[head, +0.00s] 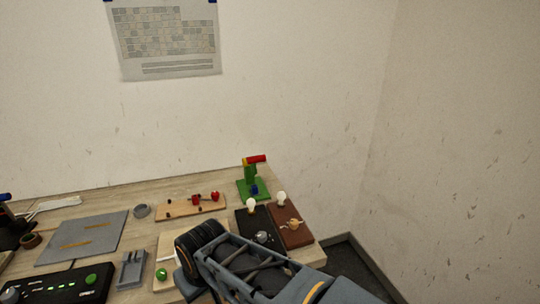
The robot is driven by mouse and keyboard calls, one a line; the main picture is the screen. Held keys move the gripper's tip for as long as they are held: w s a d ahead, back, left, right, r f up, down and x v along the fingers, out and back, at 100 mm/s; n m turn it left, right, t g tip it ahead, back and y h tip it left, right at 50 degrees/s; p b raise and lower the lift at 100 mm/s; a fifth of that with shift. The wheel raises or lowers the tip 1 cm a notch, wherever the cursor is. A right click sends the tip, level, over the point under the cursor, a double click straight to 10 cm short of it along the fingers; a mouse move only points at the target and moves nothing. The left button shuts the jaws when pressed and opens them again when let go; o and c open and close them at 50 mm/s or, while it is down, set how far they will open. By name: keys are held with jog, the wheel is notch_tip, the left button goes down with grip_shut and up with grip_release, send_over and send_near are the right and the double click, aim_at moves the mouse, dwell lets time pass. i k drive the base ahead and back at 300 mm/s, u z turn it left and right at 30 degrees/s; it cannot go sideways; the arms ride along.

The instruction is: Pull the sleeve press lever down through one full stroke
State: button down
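The sleeve press stands upright at the back right corner of the table, with a green base and post (250,180). Its lever (256,159) has a red grip at the top of the post, pointing right and about level. A small blue part sits low on the press. My arm reaches in from the lower right, in front of the press and well apart from it. My gripper's fingers do not show; nothing of mine touches the lever.
A black board (243,222) and a brown board (300,232) with bulbs stand just in front of the press. A wooden board (180,212) with red parts lies to its left. A grey mat (85,230) lies further left. Walls rise behind and right.

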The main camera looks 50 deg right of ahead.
aim_at(251, 160)
jog(key=z, duration=0.1)
jog(key=k, duration=0.1)
jog(key=z, duration=3.25)
jog(key=k, duration=0.25)
jog(key=u, duration=2.05)
jog(key=i, duration=0.5)
